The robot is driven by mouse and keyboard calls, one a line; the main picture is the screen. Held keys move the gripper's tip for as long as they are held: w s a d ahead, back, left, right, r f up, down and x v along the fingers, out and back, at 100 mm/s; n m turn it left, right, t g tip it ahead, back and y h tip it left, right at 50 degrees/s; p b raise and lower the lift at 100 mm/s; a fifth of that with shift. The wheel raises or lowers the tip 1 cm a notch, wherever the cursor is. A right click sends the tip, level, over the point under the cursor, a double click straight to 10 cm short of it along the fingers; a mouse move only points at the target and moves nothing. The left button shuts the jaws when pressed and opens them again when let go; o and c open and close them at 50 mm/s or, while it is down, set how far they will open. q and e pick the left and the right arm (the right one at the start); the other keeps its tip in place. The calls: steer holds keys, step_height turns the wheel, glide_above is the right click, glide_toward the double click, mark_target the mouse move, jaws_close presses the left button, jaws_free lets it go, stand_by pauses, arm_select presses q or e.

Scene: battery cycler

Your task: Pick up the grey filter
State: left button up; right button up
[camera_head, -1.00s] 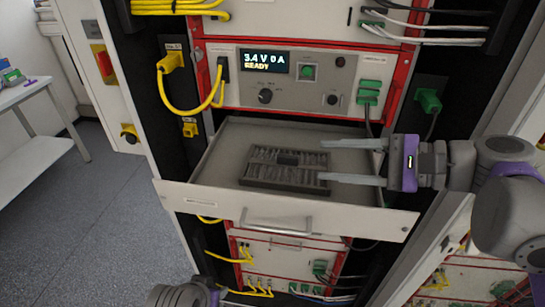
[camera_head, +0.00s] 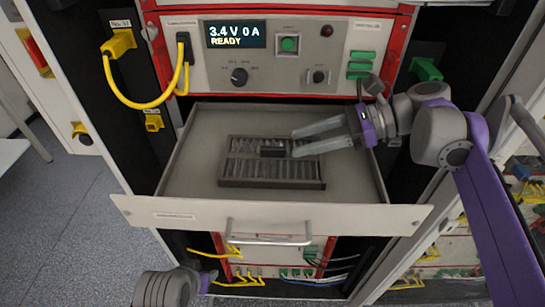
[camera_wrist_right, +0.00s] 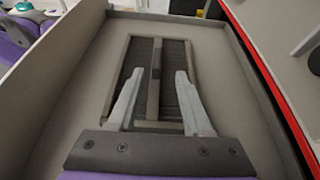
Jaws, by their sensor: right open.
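The grey filter (camera_head: 270,170) is a flat, dark, framed rectangle with slatted panels. It lies in the open drawer, left of my right gripper in the head view. I cannot tell the exact height gap.
The pulled-out drawer (camera_head: 195,180) has low side walls and a front panel (camera_head: 350,218) with a handle (camera_head: 270,238). Above it is the cycler panel with a display reading "3.4 V 0 A READY" (camera_head: 235,35). Yellow cables (camera_head: 140,103) hang at left. Bare drawer floor surrounds the filter.

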mark_target(280, 147)
steer(key=x, duration=0.4)
steer(key=shift+s+a+r+p, duration=0.25)
steer(key=shift+s+a+p, duration=0.05)
steer(key=shift+s+p, duration=0.05)
steer(key=shift+w+a+f, duration=0.1)
steer(key=shift+a+f, duration=0.1)
steer(key=shift+a, duration=0.15)
steer(key=shift+d, duration=0.1)
steer(key=shift+c, duration=0.2)
jaws_close()
